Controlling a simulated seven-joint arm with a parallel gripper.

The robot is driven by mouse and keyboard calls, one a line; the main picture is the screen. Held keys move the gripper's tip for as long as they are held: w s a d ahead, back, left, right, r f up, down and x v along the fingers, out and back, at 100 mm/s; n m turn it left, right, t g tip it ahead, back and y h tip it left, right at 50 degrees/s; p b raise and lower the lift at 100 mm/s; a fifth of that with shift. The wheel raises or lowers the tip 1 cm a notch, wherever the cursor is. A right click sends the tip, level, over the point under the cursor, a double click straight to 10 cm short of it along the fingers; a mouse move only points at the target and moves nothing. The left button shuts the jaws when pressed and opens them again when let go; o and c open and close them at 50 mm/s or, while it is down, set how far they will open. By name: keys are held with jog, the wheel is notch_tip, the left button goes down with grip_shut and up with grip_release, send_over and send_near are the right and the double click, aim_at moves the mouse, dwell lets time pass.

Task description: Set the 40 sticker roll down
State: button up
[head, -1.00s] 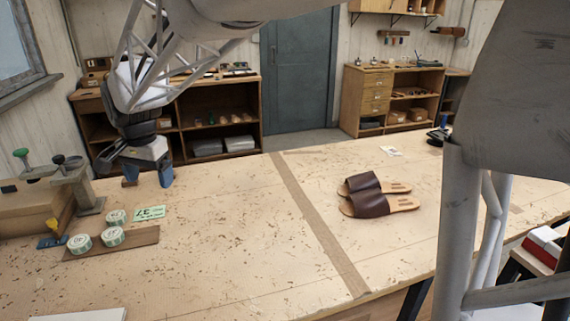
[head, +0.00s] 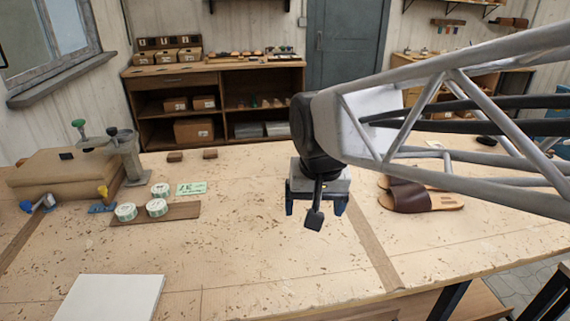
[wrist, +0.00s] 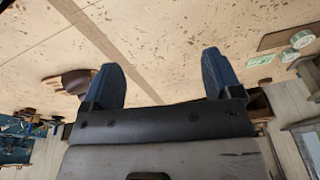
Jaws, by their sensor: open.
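Three white-and-green sticker rolls stand at the left of the bench: a left one (head: 126,212), a right one (head: 157,208) and a back one (head: 160,190). The two front rolls are on a brown strip (head: 184,211); the back one stands behind it, beside a green number card (head: 191,189). I cannot read which roll is 40. My gripper (head: 315,204) is over the middle of the bench, right of the rolls, open and empty. In the wrist view its blue fingers (wrist: 162,68) are wide apart with nothing between them. Some rolls (wrist: 302,38) show at that view's right edge.
Brown sandals (head: 425,199) lie right of my gripper, partly behind my arm. A cardboard-coloured box (head: 65,178) and a metal stand (head: 130,158) are at the left. A white board (head: 110,298) lies at the front left. The bench between rolls and gripper is clear.

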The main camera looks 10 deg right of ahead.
jog(key=s+d+f+n, duration=0.1)
jog(key=s+d+f, duration=0.3)
jog(key=s, duration=0.5)
jog(key=shift+s+d+n, duration=0.25)
jog(key=shift+d+n, duration=0.05)
jog(key=shift+d, duration=0.05)
